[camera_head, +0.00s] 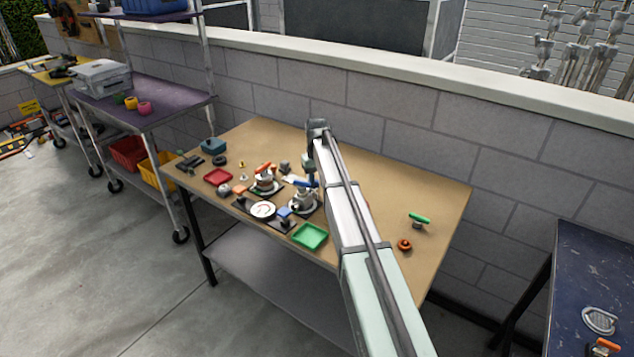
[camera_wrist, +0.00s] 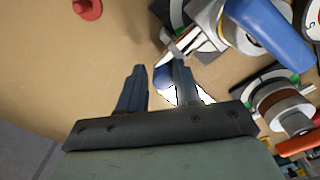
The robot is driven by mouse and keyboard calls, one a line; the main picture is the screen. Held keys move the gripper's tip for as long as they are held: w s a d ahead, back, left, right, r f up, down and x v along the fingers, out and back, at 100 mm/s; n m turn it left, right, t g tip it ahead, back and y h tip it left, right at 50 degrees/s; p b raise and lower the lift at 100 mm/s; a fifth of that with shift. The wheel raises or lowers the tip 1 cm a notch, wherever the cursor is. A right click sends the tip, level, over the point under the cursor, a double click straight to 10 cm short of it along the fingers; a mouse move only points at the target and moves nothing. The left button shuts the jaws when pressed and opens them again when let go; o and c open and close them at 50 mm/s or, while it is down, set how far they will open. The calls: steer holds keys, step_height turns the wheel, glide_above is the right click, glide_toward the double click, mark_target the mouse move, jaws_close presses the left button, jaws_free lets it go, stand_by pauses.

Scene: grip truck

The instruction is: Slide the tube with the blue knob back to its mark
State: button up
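In the wrist view, a round blue knob (camera_wrist: 162,78) shows between my gripper's (camera_wrist: 158,66) fingers, partly behind the right finger. A pale piece (camera_wrist: 207,93) shows behind that finger; I cannot tell if it is the tube. My gripper's fingers stand apart with a gap between them; whether the right one touches the knob is unclear. That handle is large in the wrist view (camera_wrist: 268,30). No mark can be made out.
An orange-handled fixture (camera_head: 265,171) and a white dial (camera_head: 263,210) stand close by on the table (camera_head: 375,175). A green tray (camera_head: 310,236) lies in front, a red tray (camera_head: 217,177) to the left. A green-handled piece (camera_head: 419,218) and orange ring (camera_head: 404,245) lie right.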

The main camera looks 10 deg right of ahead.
mark_target(317, 180)
step_height(317, 180, up, 14)
steer(key=shift+f, duration=0.15)
stand_by(0.4)
